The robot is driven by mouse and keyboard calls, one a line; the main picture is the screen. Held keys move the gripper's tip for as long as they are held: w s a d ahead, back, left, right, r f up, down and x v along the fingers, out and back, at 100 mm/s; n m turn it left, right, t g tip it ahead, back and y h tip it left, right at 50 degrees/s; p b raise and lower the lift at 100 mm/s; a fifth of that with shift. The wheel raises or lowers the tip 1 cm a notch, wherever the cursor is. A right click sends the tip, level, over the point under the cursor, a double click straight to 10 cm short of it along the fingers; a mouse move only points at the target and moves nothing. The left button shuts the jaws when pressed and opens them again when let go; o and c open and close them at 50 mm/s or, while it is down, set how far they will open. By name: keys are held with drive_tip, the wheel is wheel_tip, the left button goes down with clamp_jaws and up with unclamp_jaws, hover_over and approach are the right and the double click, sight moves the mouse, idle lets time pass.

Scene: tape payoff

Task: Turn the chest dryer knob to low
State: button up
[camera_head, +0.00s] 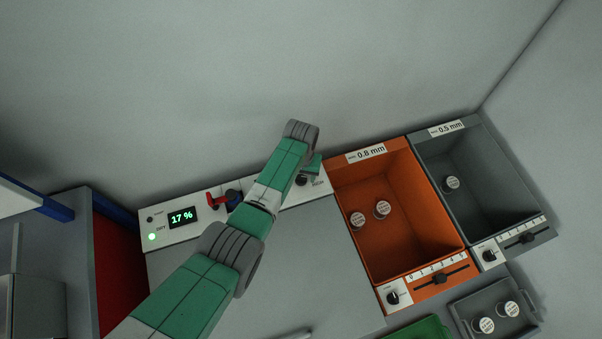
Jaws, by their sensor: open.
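The chest dryer is a grey box with a white control panel (188,234) along its far edge. The panel has a lit display (183,216) reading 17 %, a green light and a small dark button at its left end. A dark round knob (302,180) shows at the panel's right part, close to the end of my arm, with small lettering beside it. I cannot read its setting. My green and grey arm crosses the panel and hides its middle. My gripper's fingers cannot be made out; they seem hidden behind the arm.
A red piece (215,201) sits on the panel left of my arm. An orange bin (400,240) marked 0.8 mm and a grey bin (485,215) marked 0.5 mm stand right, holding reels. A grey tray (470,317) with reels and a green tray (425,330) lie in front.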

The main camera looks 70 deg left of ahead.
drive_tip(key=c, duration=1)
drive_tip(key=n, duration=0.5)
drive_tip(key=shift+n, duration=0.4)
drive_tip(key=n, duration=0.5)
drive_tip(key=shift+n, duration=0.6)
